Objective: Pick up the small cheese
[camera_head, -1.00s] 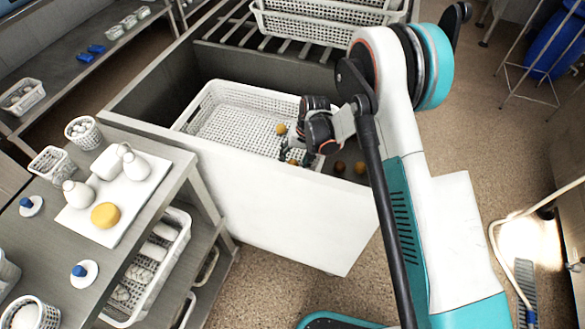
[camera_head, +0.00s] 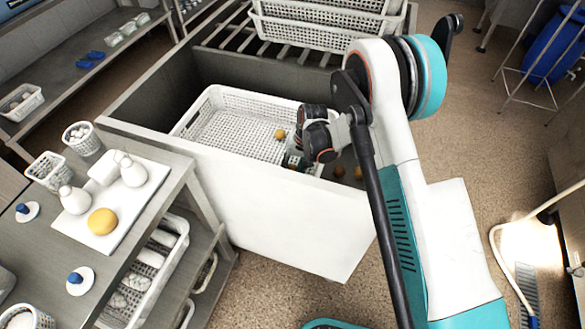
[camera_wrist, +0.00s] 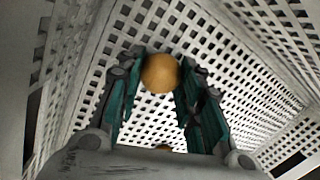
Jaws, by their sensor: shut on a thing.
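My gripper (camera_head: 293,162) reaches down inside the near right end of the white perforated basket (camera_head: 213,101). In the wrist view, a small round yellow-brown cheese (camera_wrist: 160,73) sits between the tips of my gripper (camera_wrist: 162,84), which is shut on it. In the head view, this cheese is hidden by my gripper. Another small cheese (camera_head: 280,134) lies on the basket floor, a little beyond my gripper and apart from it. A sliver of a round yellow-brown thing (camera_wrist: 163,147) shows at the lower edge of the wrist view, mostly hidden by the gripper body.
The basket sits in a grey-walled bin (camera_head: 250,75). Small round cheeses (camera_head: 339,171) lie outside the basket, right of my gripper. Stacked baskets (camera_head: 318,30) stand behind. At left, a larger yellow cheese (camera_head: 102,221) and white bottles sit on a board (camera_head: 95,240).

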